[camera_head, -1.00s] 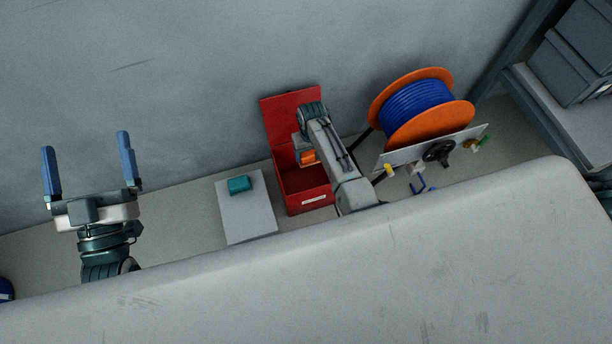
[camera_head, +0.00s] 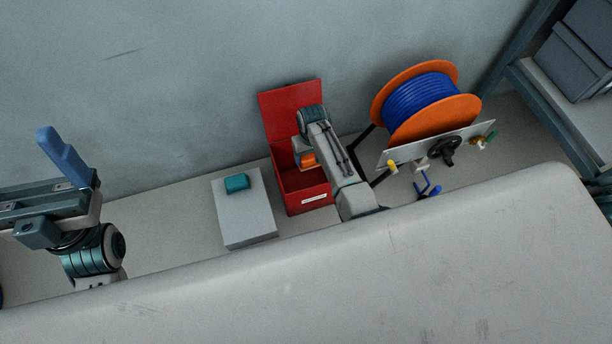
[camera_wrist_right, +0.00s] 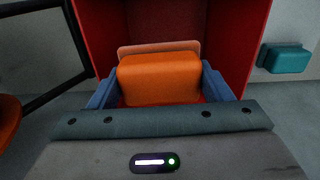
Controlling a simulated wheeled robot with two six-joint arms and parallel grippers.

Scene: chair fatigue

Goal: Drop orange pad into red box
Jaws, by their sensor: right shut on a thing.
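The orange pad (camera_wrist_right: 160,77) is held between the blue fingers of my right gripper (camera_wrist_right: 160,92), which is shut on it. In the head view the pad (camera_head: 308,160) shows just below my right wrist, over the opening of the red box (camera_head: 309,199). The box stands on the bench with its lid raised against the wall. In the right wrist view the red walls (camera_wrist_right: 240,35) lie beyond and around the pad. My left gripper (camera_head: 35,165) is at the far left, empty; one blue finger shows at the end of its rail, the other is out of frame.
A teal pad (camera_head: 237,183) lies on a grey block (camera_head: 246,221) left of the box. A blue cable reel with orange flanges (camera_head: 437,119) and a panel with fittings (camera_head: 412,151) stand to the right. A shelf with grey crates (camera_head: 578,60) is at far right.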

